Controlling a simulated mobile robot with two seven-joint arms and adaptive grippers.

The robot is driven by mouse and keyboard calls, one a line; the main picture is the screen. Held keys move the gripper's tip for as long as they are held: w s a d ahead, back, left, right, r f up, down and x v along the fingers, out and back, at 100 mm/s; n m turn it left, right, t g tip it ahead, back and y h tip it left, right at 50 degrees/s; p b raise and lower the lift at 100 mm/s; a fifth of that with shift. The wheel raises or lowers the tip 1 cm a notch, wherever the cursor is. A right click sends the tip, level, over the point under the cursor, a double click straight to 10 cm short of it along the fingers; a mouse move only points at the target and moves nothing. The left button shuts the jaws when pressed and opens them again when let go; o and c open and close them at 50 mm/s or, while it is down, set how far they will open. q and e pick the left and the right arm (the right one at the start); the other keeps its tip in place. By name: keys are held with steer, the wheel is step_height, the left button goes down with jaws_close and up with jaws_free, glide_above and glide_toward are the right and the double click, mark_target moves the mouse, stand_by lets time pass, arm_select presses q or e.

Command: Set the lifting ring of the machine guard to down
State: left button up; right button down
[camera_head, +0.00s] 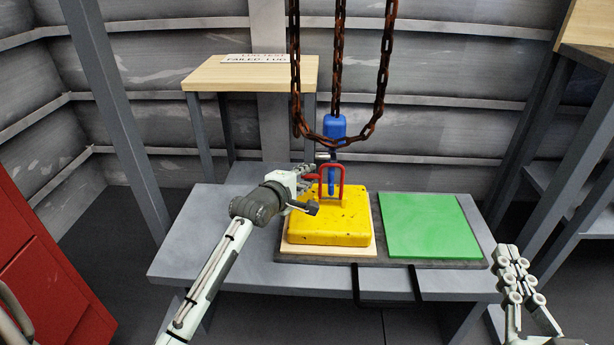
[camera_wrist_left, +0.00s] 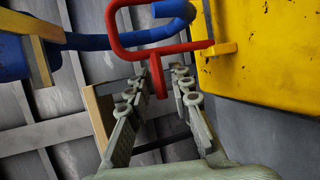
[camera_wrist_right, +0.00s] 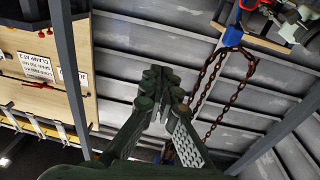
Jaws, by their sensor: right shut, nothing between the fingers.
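The machine guard (camera_head: 325,222) is a yellow block on a pale board on the bench. Its red lifting ring (camera_head: 342,183) stands up from the top. In the left wrist view the ring (camera_wrist_left: 125,42) has a red bar pointing between my left fingers. My left gripper (camera_head: 308,174) is at the ring's left side, its fingers (camera_wrist_left: 162,80) apart around that bar; contact cannot be told. A blue hook (camera_head: 333,128) hangs on the chain and overlaps the ring; whether it passes through is unclear. My right gripper (camera_head: 513,262) is shut and empty, right of the bench.
Rusty chains (camera_head: 337,70) hang above the guard. A green pad (camera_head: 430,226) lies bare on the right of the grey bench (camera_head: 210,238). A wooden table (camera_head: 225,75) with a sign stands behind. A red cabinet (camera_head: 45,265) is at left. Grey posts flank the bench.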

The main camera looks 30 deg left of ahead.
arm_select(q)
jaws_close()
